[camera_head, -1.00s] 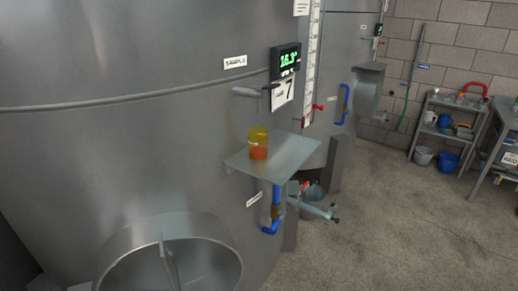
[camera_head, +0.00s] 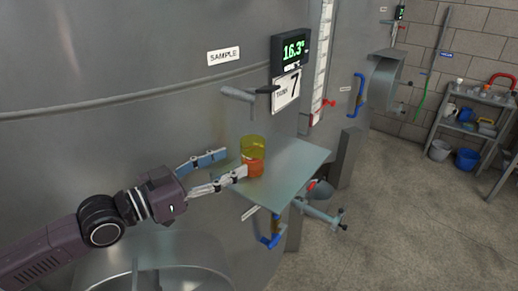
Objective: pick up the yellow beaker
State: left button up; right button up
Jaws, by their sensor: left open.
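The yellow beaker (camera_head: 253,147) stands upright on a small metal shelf (camera_head: 296,162) fixed to the steel tank. It is see-through, with orange-red contents in its lower part. My left gripper (camera_head: 234,163) reaches in from the left, with its two fingers spread apart. The nearer fingertip is at the beaker's lower left side in the picture; I cannot tell whether it touches. The farther fingertip is left of the beaker, near the tank wall. Nothing is held between the fingers. My right gripper does not show.
A sample tap (camera_head: 239,95) juts from the tank (camera_head: 120,120) above the beaker. A blue-handled valve (camera_head: 271,241) and a pipe fitting (camera_head: 318,213) sit below the shelf. A round hatch rim is at lower left. Open floor (camera_head: 420,215) lies to the right.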

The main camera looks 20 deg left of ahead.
aim_at(242, 154)
pick_arm(q)
jog(key=shift+w+d+r+p, duration=0.4)
jog(key=shift+w+d, duration=0.05)
jog(key=shift+d, duration=0.05)
jog(key=shift+w+d, duration=0.15)
jog(key=shift+w, duration=0.05)
jog(key=shift+w+d+f, duration=0.1)
jog(key=shift+w+f, duration=0.05)
jog(key=shift+w+d+r+p, duration=0.35)
jog(key=shift+w+d+p, duration=0.45)
jog(key=shift+p, duration=0.25)
jog(key=shift+p+x, duration=0.45)
jog(key=shift+x, duration=0.6)
jog(key=shift+w+d+f, duration=0.1)
jog(key=shift+w+f, duration=0.15)
jog(key=shift+w, duration=0.1)
jog(key=shift+w+d, duration=0.1)
jog(key=shift+f, duration=0.1)
jog(key=c, duration=1)
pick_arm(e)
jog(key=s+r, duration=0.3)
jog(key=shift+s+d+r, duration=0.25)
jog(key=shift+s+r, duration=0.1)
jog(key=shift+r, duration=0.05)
